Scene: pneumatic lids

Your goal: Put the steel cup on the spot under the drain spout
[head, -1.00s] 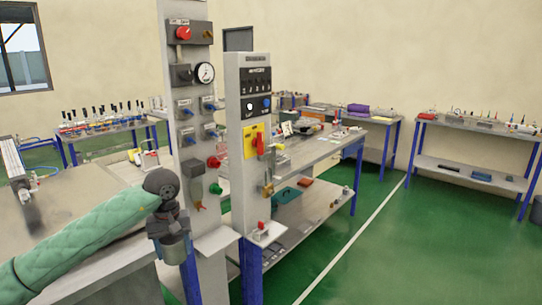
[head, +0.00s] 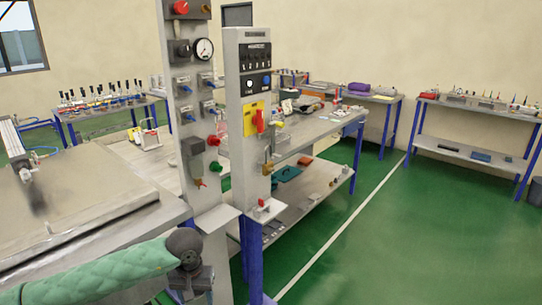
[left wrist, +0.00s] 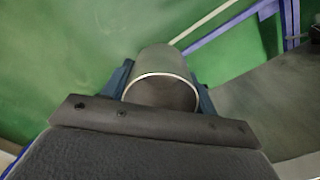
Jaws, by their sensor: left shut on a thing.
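The steel cup (left wrist: 165,92) is clasped between the two blue-grey fingers of my left gripper (left wrist: 164,88) in the left wrist view, its pale rim facing the camera. In the head view my left gripper (head: 192,284) is at the bottom edge, in front of the left grey post and lower than its shelf; the cup is hard to make out there. A small brownish spout (head: 200,183) hangs under a dark grey unit on that post, which I take for the drain spout. A bare light shelf (head: 215,219) is below it. My right gripper is out of view.
A second grey post (head: 244,165) to the right carries switches, a yellow panel (head: 254,118) and a small ledge (head: 264,210) with a red-topped item. A bench (head: 75,215) is at the left. Green floor (head: 385,245) is open on the right.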

